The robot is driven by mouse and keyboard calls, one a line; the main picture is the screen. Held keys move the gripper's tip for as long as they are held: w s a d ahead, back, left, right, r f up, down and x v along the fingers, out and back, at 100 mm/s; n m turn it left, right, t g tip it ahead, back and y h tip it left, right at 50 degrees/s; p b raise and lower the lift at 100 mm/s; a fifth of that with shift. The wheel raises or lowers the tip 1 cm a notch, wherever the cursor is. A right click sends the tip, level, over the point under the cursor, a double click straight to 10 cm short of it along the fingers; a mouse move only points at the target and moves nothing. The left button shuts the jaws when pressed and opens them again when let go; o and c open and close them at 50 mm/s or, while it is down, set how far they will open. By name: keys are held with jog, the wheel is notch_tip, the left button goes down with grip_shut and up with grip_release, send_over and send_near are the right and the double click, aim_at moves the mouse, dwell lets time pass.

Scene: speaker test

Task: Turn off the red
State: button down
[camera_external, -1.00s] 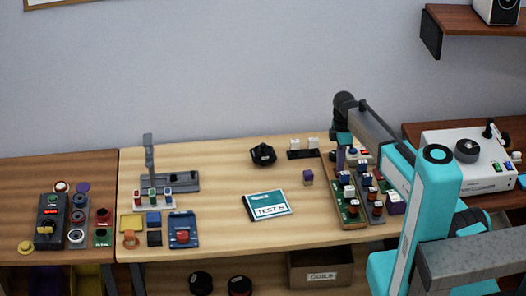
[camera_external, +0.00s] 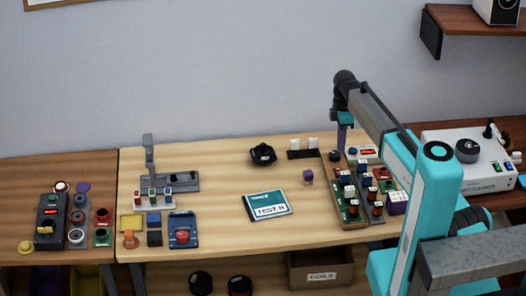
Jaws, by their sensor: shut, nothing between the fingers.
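My gripper (camera_external: 342,146) hangs down, shut and empty, above the back of the board with knobs at the right of the bench. Several red items show. A dark control box (camera_external: 48,222) at the far left also has a lit red display (camera_external: 50,212). A blue box (camera_external: 183,230) bears a red button (camera_external: 182,237). A small red block (camera_external: 382,173) sits at the right board. Whether my fingertips touch anything is too small to tell.
The board (camera_external: 352,213) carries several blue-topped and copper parts. A white machine (camera_external: 470,160) stands at the right. The bench centre is mostly clear.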

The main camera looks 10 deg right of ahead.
notch_tip(320, 180, up, 6)
jog(key=b, duration=0.1)
jog(key=shift+w+b, duration=0.35)
jog(key=shift+w, duration=0.1)
jog(key=shift+s+b, duration=0.25)
jog(key=shift+b, duration=0.45)
jog(key=shift+s+r+g+b, duration=0.2)
jog(key=shift+s+g+b, duration=0.15)
jog(key=shift+b, duration=0.4)
jog(key=shift+s+d, duration=0.1)
jog(key=shift+f, duration=0.15)
jog(key=shift+s+f+p, duration=0.3)
jog(key=shift+f+p, duration=0.45)
jog(key=shift+f, duration=1.5)
jog(key=shift+s+f+p, duration=0.35)
jog(key=shift+f+p, duration=0.45)
jog(key=shift+f, duration=1.45)
jog(key=shift+s+f+p, duration=0.3)
jog(key=shift+f+p, duration=0.45)
jog(key=shift+f, duration=1.5)
